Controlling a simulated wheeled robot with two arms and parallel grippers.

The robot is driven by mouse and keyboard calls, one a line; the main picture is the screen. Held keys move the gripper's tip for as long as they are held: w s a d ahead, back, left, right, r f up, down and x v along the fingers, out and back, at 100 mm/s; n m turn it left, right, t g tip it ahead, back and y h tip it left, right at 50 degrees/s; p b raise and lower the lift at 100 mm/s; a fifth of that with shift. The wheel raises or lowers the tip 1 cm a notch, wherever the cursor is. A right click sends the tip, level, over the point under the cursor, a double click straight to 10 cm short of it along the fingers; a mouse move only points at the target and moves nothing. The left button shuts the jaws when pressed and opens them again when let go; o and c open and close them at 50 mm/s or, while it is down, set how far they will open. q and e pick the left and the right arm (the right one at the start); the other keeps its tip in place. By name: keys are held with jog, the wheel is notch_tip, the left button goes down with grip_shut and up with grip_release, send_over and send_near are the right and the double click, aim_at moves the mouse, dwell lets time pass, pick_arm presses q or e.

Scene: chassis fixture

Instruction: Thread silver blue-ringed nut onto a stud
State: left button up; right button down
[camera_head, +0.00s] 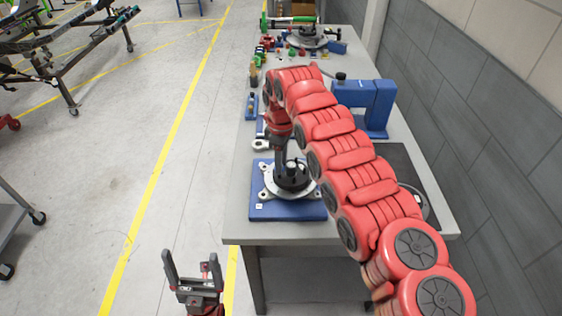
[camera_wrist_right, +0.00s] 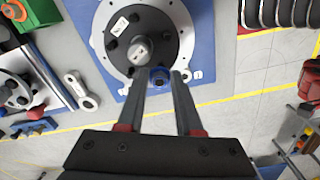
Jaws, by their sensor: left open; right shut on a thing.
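A round hub with a black centre and a silver flange (camera_head: 270,190) sits on a blue plate (camera_head: 262,211) on the table. In the right wrist view the hub's black face (camera_wrist_right: 158,31) carries several dark studs around a light central post (camera_wrist_right: 140,50). My right gripper (camera_wrist_right: 161,80) is shut on the blue-ringed nut (camera_wrist_right: 160,77), at the lower edge of the black face. I cannot tell whether the nut touches a stud. In the head view the nut is hidden at the right gripper (camera_head: 281,163). My left gripper (camera_head: 192,262) is open and empty, off the table's left side.
A blue bracket (camera_head: 378,105) stands on the table right of the hub. A silver link (camera_wrist_right: 82,90) lies beside the blue plate. Several small parts and another hub (camera_head: 307,38) are at the table's far end. A wall runs along the right.

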jog(key=n, duration=0.3)
jog(key=shift+w, duration=0.1)
jog(key=shift+n+p, duration=0.35)
jog(key=shift+n, duration=1.55)
jog(key=shift+w+a+n, duration=0.1)
jog(key=shift+n, duration=1.6)
